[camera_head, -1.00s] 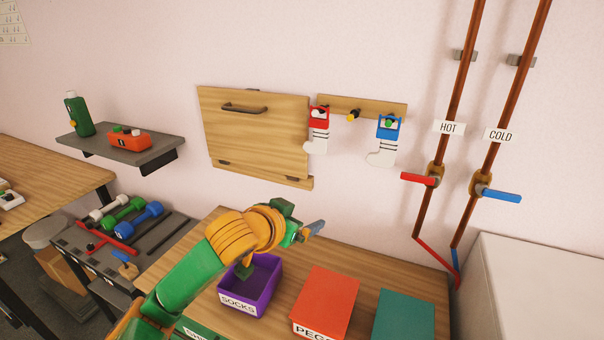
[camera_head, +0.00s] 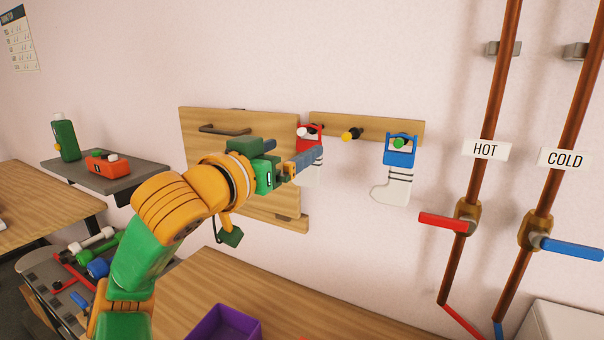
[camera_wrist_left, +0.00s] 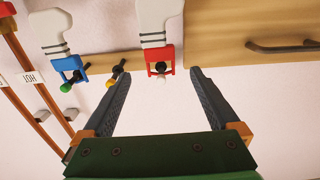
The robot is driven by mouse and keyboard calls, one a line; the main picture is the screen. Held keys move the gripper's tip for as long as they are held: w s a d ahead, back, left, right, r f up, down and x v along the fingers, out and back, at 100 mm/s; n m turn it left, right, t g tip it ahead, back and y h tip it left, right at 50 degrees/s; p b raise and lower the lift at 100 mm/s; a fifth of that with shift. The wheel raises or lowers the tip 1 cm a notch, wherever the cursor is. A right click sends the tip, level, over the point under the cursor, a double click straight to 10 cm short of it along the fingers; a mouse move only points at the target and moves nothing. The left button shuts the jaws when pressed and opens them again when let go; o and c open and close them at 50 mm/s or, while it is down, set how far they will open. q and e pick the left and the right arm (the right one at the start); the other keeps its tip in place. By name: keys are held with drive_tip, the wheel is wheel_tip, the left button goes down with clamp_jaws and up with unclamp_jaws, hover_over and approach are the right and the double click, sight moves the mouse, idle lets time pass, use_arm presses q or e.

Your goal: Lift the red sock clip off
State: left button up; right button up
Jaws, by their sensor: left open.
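The red sock clip (camera_head: 311,132) hangs on a peg of the wooden wall rail, with a white striped sock below it, partly hidden by my left gripper. My left gripper (camera_head: 308,160) is open and empty, reaching in from the left just in front of the clip and sock. In the left wrist view, which is upside down, the red clip (camera_wrist_left: 159,61) and its white peg tip lie between the two spread fingertips of my left gripper (camera_wrist_left: 159,75). The fingers do not appear to touch the clip.
A blue clip (camera_head: 400,151) with a white sock hangs to the right on the rail (camera_head: 370,125); a yellow-and-black peg (camera_head: 352,134) between them is bare. A wooden wall panel (camera_head: 240,150) is at left. Red and blue valve levers stick out at right. A purple bin (camera_head: 224,322) sits below.

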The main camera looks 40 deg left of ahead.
sight(307, 142)
use_arm(q)
drive_tip(key=p+x, duration=0.4)
drive_tip(key=x, duration=0.1)
drive_tip(key=shift+w+a+r, duration=0.1)
drive_tip(key=shift+w+a, duration=0.05)
drive_tip(key=shift+w, duration=0.2)
drive_tip(key=shift+w+a+f, duration=0.1)
drive_tip(key=shift+w+f, duration=0.15)
drive_tip(key=shift+w, duration=0.05)
drive_tip(key=shift+s, duration=0.15)
drive_tip(key=shift+c, duration=0.9)
drive_tip(key=shift+r, duration=0.1)
drive_tip(key=c, duration=1.3)
drive_tip(key=shift+o, duration=0.2)
drive_tip(key=shift+r+p, duration=0.4)
drive_tip(key=shift+p, duration=0.2)
use_arm(e)
drive_tip(key=r, duration=0.4)
drive_tip(key=shift+s+d+r, duration=0.15)
drive_tip(key=shift+s+r, duration=0.05)
